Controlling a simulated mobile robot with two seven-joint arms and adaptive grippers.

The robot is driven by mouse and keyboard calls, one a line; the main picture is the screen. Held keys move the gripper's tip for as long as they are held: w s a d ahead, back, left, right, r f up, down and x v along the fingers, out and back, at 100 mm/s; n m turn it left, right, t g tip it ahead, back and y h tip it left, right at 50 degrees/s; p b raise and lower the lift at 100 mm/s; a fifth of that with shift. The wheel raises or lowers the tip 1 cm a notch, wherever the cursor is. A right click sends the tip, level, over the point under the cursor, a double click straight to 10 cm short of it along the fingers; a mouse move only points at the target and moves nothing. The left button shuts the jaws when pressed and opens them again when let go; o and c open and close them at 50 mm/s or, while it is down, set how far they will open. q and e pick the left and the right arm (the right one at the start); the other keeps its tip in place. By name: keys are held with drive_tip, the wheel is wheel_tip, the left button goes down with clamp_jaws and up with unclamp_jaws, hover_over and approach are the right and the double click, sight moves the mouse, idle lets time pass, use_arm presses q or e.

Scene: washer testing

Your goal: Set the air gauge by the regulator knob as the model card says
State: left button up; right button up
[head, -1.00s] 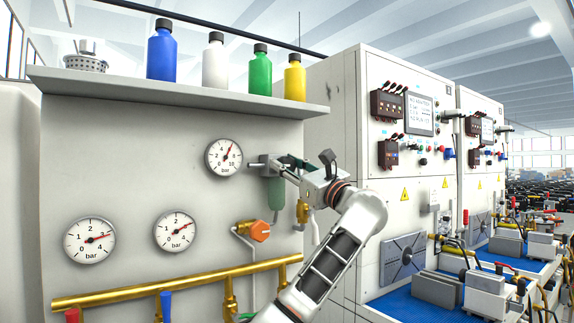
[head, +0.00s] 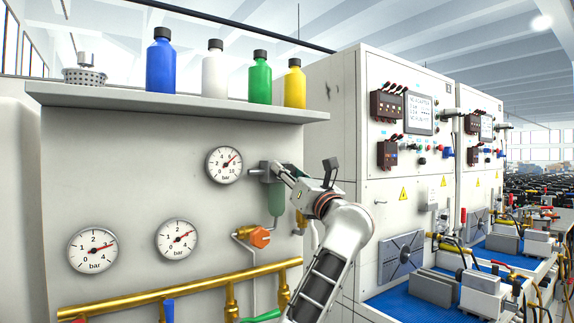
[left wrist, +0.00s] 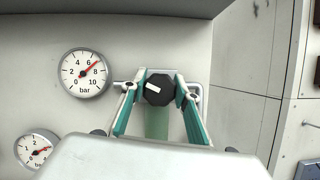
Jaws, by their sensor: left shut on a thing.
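The air gauge (head: 224,165), a round white dial marked 0 to 10 bar, is on the grey panel. In the left wrist view the gauge (left wrist: 86,73) has its red needle between 6 and 8, close to 7. The regulator (head: 276,198) with its green bowl is right of the gauge. Its black knob (left wrist: 160,88) has a white pointer mark toward the left. My left gripper (left wrist: 161,84) is shut on the knob, one teal-padded finger on each side; in the head view the gripper (head: 277,170) hides the knob. I cannot identify the model card. My right gripper is out of view.
Two 0 to 4 bar gauges (head: 93,251) (head: 176,240) sit lower left, above a brass pipe (head: 190,282). An orange valve knob (head: 260,237) is below the regulator. A shelf (head: 180,101) with bottles is above. A cabinet with a text screen (head: 419,113) stands right.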

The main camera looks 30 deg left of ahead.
use_arm(q)
drive_tip(key=shift+m+p, duration=0.35)
drive_tip(key=shift+m, duration=0.35)
drive_tip(key=shift+f+t, duration=0.1)
drive_tip(key=shift+t, duration=0.2)
drive_tip(key=o, duration=1.1)
drive_tip(key=shift+d, duration=0.15)
drive_tip(key=v, duration=1.1)
drive_tip(key=shift+s+d, duration=0.3)
drive_tip(key=shift+d, duration=0.05)
